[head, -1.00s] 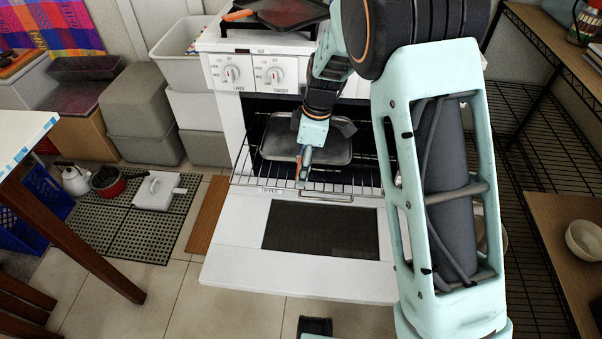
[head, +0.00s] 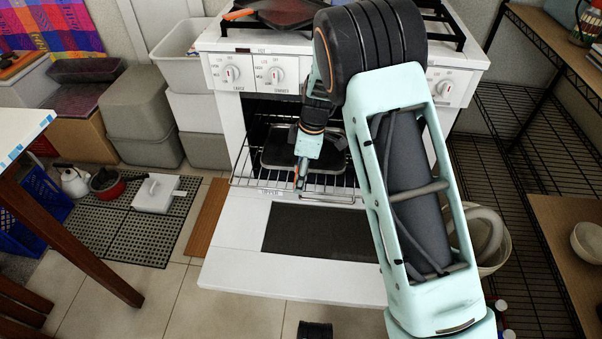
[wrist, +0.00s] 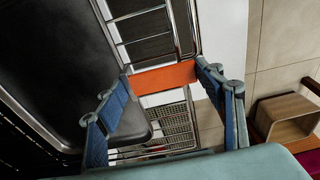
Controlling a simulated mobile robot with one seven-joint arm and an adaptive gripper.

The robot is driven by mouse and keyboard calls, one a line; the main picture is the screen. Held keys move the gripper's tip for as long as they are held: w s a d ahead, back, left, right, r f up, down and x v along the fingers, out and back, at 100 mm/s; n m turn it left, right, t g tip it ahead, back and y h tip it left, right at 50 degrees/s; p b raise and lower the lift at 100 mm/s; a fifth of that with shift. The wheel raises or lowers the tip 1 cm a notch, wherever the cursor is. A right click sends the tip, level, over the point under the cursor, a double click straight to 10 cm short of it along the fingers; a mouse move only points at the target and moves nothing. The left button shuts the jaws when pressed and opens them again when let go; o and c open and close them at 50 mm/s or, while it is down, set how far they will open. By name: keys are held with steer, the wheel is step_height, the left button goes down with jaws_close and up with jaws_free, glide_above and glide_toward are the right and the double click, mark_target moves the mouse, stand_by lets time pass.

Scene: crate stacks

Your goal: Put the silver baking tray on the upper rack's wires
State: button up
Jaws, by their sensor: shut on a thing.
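The baking tray (head: 275,162), dark inside with a grey rim, lies flat in the open oven over the pulled-out upper rack (head: 245,178). In the wrist view the tray (wrist: 60,60) fills the upper left, with the rack's wires (wrist: 145,40) beside it. Whether the tray rests fully on the wires is hard to tell. My gripper (head: 301,186) is at the rack's front edge, pointing down. In the wrist view its blue fingers (wrist: 163,78) are shut on an orange piece (wrist: 160,79) by the front wires.
The open oven door (head: 235,265) lies below the rack. The stove top (head: 300,38) above the oven carries a dark pan (head: 285,12). A wire shelf (head: 530,190) stands at the right. A wooden board (head: 207,218) and black mat (head: 110,225) lie left of the door.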

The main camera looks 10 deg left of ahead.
steer(key=o, duration=1.6)
steer(key=shift+o, duration=0.2)
step_height(320, 180, up, 12)
steer(key=d+p, duration=0.1)
steer(key=p, duration=0.1)
steer(key=shift+d+p, duration=0.4)
